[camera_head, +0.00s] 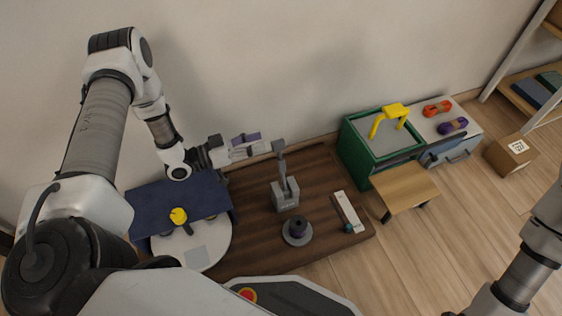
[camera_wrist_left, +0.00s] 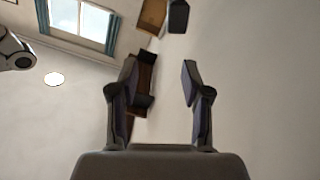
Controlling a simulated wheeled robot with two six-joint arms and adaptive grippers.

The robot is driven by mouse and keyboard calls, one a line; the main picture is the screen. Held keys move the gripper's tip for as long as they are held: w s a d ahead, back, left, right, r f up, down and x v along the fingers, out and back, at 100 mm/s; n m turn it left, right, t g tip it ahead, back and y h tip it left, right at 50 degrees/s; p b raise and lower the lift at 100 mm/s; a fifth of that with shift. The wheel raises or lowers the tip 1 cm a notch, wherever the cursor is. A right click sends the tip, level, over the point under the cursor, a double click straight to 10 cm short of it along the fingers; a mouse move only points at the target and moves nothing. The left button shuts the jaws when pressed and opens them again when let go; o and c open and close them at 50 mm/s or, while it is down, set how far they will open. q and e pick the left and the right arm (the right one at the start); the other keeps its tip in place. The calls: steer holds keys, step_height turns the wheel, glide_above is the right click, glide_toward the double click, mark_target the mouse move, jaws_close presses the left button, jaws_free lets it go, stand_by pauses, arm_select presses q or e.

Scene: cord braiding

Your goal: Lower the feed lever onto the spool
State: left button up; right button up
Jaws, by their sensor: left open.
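The feed lever (camera_head: 281,162) is grey and stands almost upright on its grey base block (camera_head: 285,196) on the dark wooden table. The spool (camera_head: 298,229), a dark cylinder on a round grey flange, stands in front of the base. My left gripper (camera_head: 254,145) is open and level with the lever's top end, just left of it. I cannot tell whether they touch. In the left wrist view the open fingers (camera_wrist_left: 158,75) have nothing between them. A dark block (camera_wrist_left: 178,16), perhaps the lever's end, shows beyond them. My right gripper is out of view.
A blue cloth-like cover (camera_head: 180,202) and a white round plate with a yellow knob (camera_head: 178,216) stand left. A white strip (camera_head: 347,210) lies right of the spool on the table (camera_head: 250,240). A green bin (camera_head: 353,142) with a yellow handle stands farther right.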

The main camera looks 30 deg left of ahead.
mark_target(278, 142)
arm_select(q)
step_height(278, 142, down, 4)
steer(key=f+b, duration=0.1)
steer(key=b, duration=0.1)
steer(key=b+x, duration=0.1)
steer(key=x, duration=0.1)
steer(key=b+x, duration=0.1)
steer(key=x, duration=0.1)
steer(key=b+x, duration=0.1)
steer(key=x, duration=0.1)
steer(key=shift+w+r, duration=0.15)
steer(key=shift+r, duration=0.15)
steer(key=shift+w+d+r, duration=0.1)
steer(key=shift+w, duration=0.1)
steer(key=shift+r, duration=0.1)
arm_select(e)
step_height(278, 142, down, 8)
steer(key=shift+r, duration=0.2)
arm_select(q)
jaws_close()
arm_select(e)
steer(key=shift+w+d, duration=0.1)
